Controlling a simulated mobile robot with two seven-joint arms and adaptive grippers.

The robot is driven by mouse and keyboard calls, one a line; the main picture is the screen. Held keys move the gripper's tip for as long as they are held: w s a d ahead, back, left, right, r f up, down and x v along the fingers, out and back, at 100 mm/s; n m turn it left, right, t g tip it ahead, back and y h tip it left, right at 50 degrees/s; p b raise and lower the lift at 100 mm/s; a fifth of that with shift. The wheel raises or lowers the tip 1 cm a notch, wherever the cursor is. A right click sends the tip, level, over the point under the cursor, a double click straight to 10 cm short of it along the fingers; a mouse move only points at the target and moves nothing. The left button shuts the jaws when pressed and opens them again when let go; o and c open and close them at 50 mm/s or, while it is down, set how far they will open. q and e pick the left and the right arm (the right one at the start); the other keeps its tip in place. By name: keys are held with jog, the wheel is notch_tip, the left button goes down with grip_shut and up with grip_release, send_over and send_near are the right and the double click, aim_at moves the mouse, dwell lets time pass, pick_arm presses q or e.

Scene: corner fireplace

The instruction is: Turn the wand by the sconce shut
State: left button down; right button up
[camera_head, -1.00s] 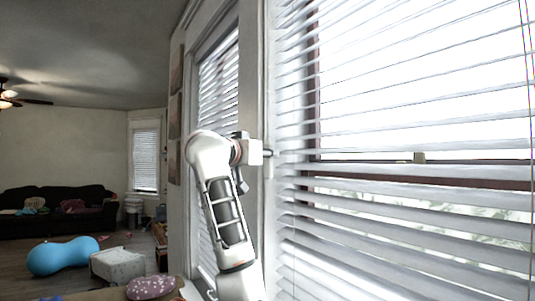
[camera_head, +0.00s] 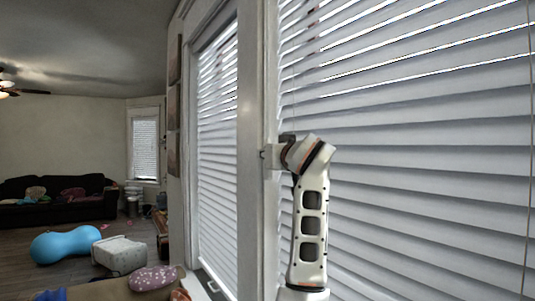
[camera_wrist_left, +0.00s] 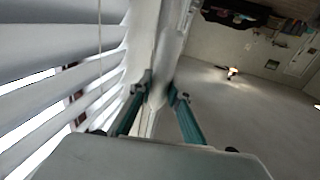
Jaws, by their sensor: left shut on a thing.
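The large window blind (camera_head: 410,190) fills the right of the head view. Its slats lie nearly flat against each other, with thin bright gaps between the upper ones. My left gripper (camera_head: 272,155) is at the white post along the blind's left edge. In the left wrist view its two fingers (camera_wrist_left: 161,88) point at the post and the left gripper is shut on the wand, which is too thin and pale to make out clearly. The slats (camera_wrist_left: 60,90) run along the left of that view. No sconce is recognisable. My right gripper is not in view.
A second blind (camera_head: 218,150) hangs left of the post (camera_head: 252,110). A dark sofa (camera_head: 55,200), a blue peanut ball (camera_head: 65,244) and a white ottoman (camera_head: 120,254) stand in the room at left. Floor shows between them.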

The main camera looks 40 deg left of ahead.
pick_arm(q)
jog(key=shift+w+n+g+y, duration=0.1)
jog(key=shift+n+g+y, duration=0.6)
jog(key=shift+g, duration=0.4)
jog(key=shift+n+g, duration=0.3)
jog(key=c, duration=1.9)
grip_release()
jog(key=shift+d, duration=0.1)
jog(key=v, duration=0.7)
jog(key=shift+d, duration=0.15)
